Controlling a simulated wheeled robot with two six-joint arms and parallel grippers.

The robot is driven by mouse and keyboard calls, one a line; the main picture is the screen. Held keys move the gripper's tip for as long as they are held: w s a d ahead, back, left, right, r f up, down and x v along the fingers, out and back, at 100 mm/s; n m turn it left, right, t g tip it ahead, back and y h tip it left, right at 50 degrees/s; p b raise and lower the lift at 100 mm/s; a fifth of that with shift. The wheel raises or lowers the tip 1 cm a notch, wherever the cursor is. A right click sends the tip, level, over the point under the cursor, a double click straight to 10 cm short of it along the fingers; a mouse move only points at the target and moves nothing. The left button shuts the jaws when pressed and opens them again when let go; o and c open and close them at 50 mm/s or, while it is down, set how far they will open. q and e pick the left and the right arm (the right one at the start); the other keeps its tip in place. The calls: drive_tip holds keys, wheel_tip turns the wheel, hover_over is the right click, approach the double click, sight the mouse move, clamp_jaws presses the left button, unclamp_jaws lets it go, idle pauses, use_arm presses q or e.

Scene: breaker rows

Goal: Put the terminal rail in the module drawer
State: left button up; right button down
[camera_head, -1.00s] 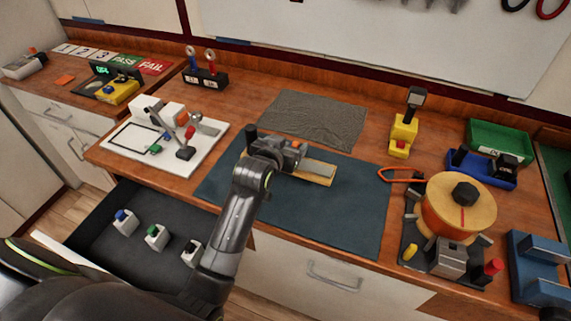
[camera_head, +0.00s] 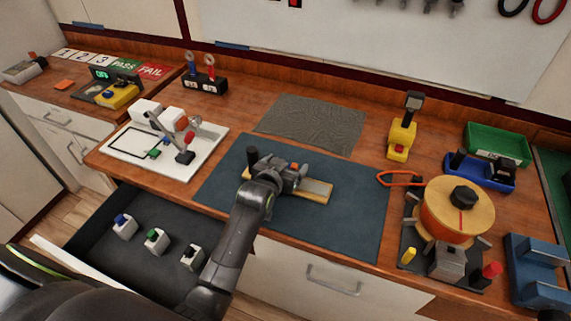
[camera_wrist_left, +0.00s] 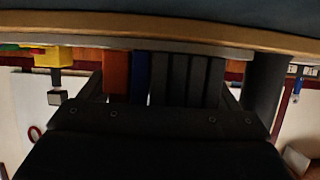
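The terminal rail (camera_head: 316,190) is a wooden strip with a metal rail, a row of terminal blocks and a black post at its left end. It is over the dark blue mat; I cannot tell whether it touches it. My left gripper (camera_head: 287,178) is shut on its block row. The left wrist view shows the orange, blue and grey blocks (camera_wrist_left: 175,78) between the fingers (camera_wrist_left: 165,92), and the wooden base (camera_wrist_left: 150,33) above them. The module drawer (camera_head: 170,220) is open at the lower left, with three modules inside, blue-, green- and black-topped. My right gripper is out of view.
A white board (camera_head: 190,164) with a small clamp device stands left of the mat (camera_head: 340,235). A grey cloth (camera_head: 312,122) lies behind it. A yellow tool (camera_head: 402,138), an orange spool (camera_head: 450,218) and trays stand at the right. The drawer floor has bare room around the modules.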

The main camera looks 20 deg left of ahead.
use_arm(q)
drive_tip(key=shift+o, duration=0.9)
